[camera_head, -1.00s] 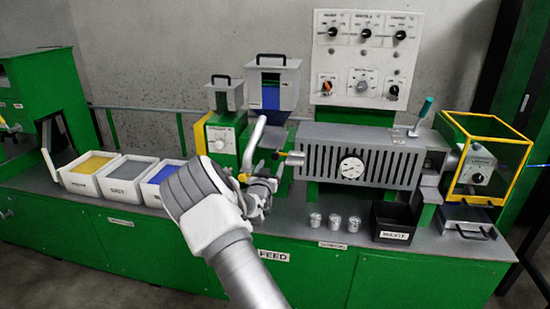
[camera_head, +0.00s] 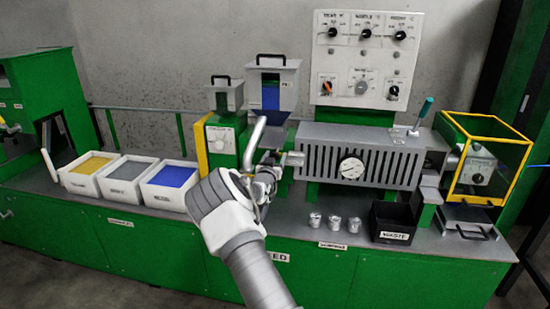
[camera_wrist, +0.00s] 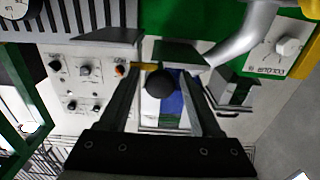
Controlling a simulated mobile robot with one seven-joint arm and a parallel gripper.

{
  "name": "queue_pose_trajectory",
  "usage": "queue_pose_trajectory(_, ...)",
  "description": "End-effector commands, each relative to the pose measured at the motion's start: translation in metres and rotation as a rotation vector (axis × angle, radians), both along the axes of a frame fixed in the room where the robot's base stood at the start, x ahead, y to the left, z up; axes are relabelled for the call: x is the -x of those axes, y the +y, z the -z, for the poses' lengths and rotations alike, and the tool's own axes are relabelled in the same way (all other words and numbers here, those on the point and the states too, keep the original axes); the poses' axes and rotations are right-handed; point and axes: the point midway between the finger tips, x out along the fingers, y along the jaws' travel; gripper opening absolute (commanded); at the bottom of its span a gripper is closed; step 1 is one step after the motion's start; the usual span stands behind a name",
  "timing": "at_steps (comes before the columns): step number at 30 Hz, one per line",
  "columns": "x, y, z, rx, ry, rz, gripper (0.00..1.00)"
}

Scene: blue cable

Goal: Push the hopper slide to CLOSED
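The larger grey hopper (camera_head: 287,82) with a blue front window (camera_head: 271,98) stands on the machine behind the barrel. In the wrist view, a round dark knob (camera_wrist: 160,83) shows between my gripper's fingers (camera_wrist: 160,76), with blue behind it. I take it for the slide's knob. The fingers are apart, with a visible gap on each side of the knob, so my gripper is open. In the head view my gripper (camera_head: 266,176) is below the hopper, left of the barrel, partly hidden by my wrist. The slide and its CLOSED mark cannot be made out.
A curved grey pipe (camera_head: 254,143) stands close to my gripper. The slotted barrel (camera_head: 330,145) with a gauge is to the right, and a smaller hopper (camera_head: 224,98) to the left. Metal cups (camera_head: 334,222) and a black waste bin (camera_head: 393,222) stand on the bench.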

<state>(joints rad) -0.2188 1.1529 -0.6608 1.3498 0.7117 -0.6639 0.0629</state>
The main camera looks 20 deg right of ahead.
Motion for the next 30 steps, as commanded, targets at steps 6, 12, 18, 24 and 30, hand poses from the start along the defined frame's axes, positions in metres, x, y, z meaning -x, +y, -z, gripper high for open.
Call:
queue_pose_trajectory(6,0.0001,0.0002,-0.0002,0.000,0.000,0.000,0.23)
queue_pose_trajectory(12,0.0001,0.0002,-0.0002,0.000,0.000,0.000,0.00)
queue_pose_trajectory(18,0.0002,0.0003,-0.0001,0.000,0.000,0.000,0.00)
queue_pose_trajectory(24,0.0002,0.0003,-0.0001,0.000,0.000,0.000,0.00)
queue_pose_trajectory(30,0.0002,0.0002,0.0000,0.000,0.000,0.000,0.00)
